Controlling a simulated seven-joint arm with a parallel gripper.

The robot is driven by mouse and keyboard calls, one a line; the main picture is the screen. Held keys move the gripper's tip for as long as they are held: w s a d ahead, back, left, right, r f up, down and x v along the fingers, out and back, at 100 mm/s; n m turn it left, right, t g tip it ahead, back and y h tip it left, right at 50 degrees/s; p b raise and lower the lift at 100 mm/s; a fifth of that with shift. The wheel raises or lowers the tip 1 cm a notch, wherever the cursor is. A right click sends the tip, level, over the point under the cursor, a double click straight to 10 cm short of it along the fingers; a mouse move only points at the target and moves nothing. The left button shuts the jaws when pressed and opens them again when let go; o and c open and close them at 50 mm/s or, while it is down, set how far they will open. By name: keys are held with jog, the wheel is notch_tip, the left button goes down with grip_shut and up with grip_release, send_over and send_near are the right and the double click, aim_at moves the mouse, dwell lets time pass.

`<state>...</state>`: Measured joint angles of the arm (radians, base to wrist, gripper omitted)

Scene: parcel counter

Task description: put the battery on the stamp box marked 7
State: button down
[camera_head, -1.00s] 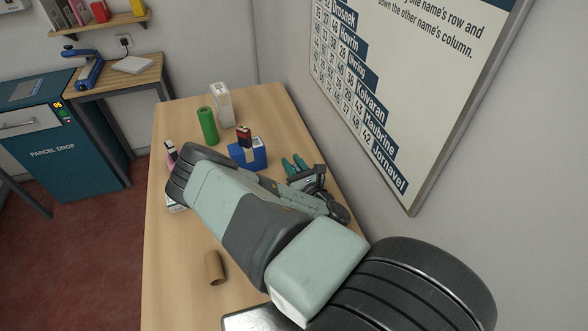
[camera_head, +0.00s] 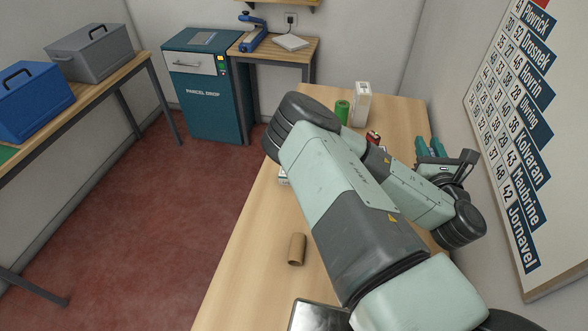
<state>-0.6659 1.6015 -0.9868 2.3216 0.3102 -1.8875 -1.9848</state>
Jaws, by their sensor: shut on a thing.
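My gripper (camera_head: 430,148), with teal fingers, is at the right side of the table near the wall. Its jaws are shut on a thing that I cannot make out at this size. A small dark red object (camera_head: 373,137) shows just above my arm, left of the gripper and apart from it; I cannot tell whether it is the battery. The blue box that stood under it in the earlier view is now almost wholly hidden by my arm. I see no box with a readable 7.
A green cylinder (camera_head: 342,112) and a tall white carton (camera_head: 361,104) stand at the table's far end. A number chart (camera_head: 515,145) hangs on the right wall. The teal parcel drop (camera_head: 207,90) is beyond the table.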

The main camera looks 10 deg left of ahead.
notch_tip(320, 180, up, 4)
jog(key=a, duration=0.1)
jog(key=w+a+n+g+y, duration=0.1)
jog(key=a+n+g+y, duration=0.7)
jog(key=a, duration=2.6)
jog(key=shift+w+f+m+t+y, duration=0.15)
jog(key=shift+f+t+y, duration=0.3)
jog(key=shift+f, duration=2)
jog(key=shift+f+m+t+y, duration=0.15)
jog(key=shift+f+t, duration=0.4)
jog(key=shift+f, duration=1.95)
jog(key=shift+w+f+m+t+y, duration=0.1)
jog(key=shift+f+t+y, duration=0.35)
jog(key=shift+f, duration=2)
jog(key=shift+f, duration=0.15)
jog(key=c, duration=0.9)
grip_release()
